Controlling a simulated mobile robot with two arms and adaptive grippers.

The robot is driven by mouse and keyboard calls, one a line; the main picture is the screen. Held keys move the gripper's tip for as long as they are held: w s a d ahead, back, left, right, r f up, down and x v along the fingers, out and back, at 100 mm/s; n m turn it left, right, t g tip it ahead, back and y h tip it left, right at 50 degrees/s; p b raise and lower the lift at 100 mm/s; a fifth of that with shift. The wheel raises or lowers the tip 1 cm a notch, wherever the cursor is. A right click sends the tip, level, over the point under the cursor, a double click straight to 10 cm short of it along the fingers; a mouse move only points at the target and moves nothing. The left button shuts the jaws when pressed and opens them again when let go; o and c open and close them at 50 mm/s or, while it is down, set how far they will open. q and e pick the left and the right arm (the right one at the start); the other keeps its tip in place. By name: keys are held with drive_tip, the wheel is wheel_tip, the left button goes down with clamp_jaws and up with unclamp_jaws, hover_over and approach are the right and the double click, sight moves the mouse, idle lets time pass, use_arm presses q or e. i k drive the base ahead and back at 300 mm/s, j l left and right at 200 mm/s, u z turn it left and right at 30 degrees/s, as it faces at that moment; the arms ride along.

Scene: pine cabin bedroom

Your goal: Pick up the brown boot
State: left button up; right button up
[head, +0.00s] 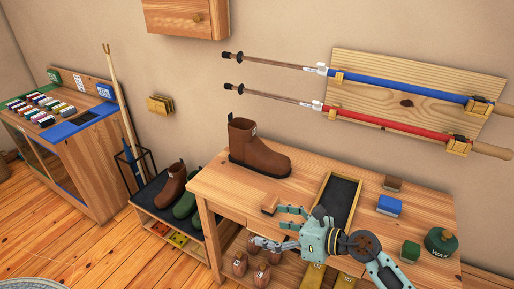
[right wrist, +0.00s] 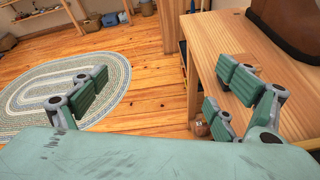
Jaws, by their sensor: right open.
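A brown boot (head: 262,153) stands upright on the wooden workbench (head: 222,187), near its back left, toe pointing right. Its lower part also shows at the top right of the right wrist view (right wrist: 290,22). My right gripper (head: 274,226) is open and empty at the bench's front edge, in front of the boot and apart from it. In the right wrist view its fingers (right wrist: 160,95) are spread wide, with floor between them. Another brown boot (head: 172,187) sits on a low rack left of the bench, beside green boots (head: 186,205). My left gripper is not in view.
A small wooden block (head: 270,203) lies at the bench front near my fingers. A dark-lined tray (head: 355,200), blue block (head: 389,205) and green wax tin (head: 441,241) are to the right. Ski poles (head: 390,88) hang on the wall. A rug (right wrist: 65,90) lies on open floor.

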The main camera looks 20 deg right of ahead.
sight(246, 150)
drive_tip(key=i+l, duration=0.2)
drive_tip(key=i, duration=0.15)
drive_tip(key=i+l, duration=0.2)
drive_tip(key=i, duration=0.2)
drive_tip(key=i+l, duration=0.2)
drive_tip(key=i, duration=0.15)
